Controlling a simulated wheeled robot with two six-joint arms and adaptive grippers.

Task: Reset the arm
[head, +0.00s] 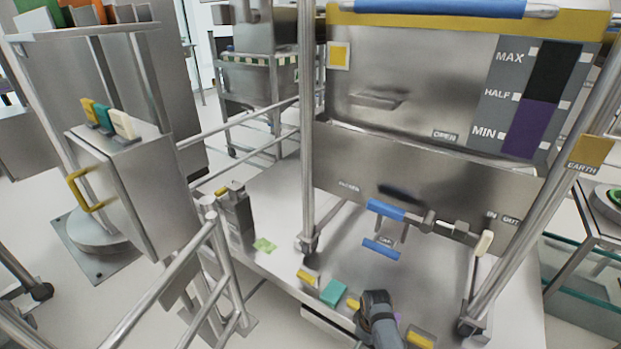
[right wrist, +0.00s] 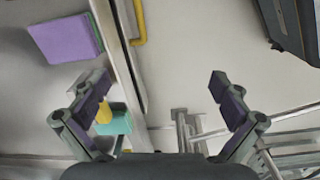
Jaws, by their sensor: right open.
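My right gripper (right wrist: 160,82) is open in the right wrist view, its two dark fingers wide apart with nothing held between them. Its left finger overlaps the view of a yellow piece and a teal block (right wrist: 120,122); contact cannot be told. In the head view, a dark grey arm part of mine (head: 378,318) shows at the bottom middle, over the front of the steel platform (head: 275,205). No fingertips show there. My left gripper is in neither view.
A steel bin frame with a MAX/HALF/MIN gauge (head: 541,98) fills the right side. A steel cabinet with a yellow handle (head: 84,190) and metal rails (head: 160,298) stand left. A teal block (head: 333,292) lies near the platform front. A purple block (right wrist: 62,38) shows upper left at the wrist.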

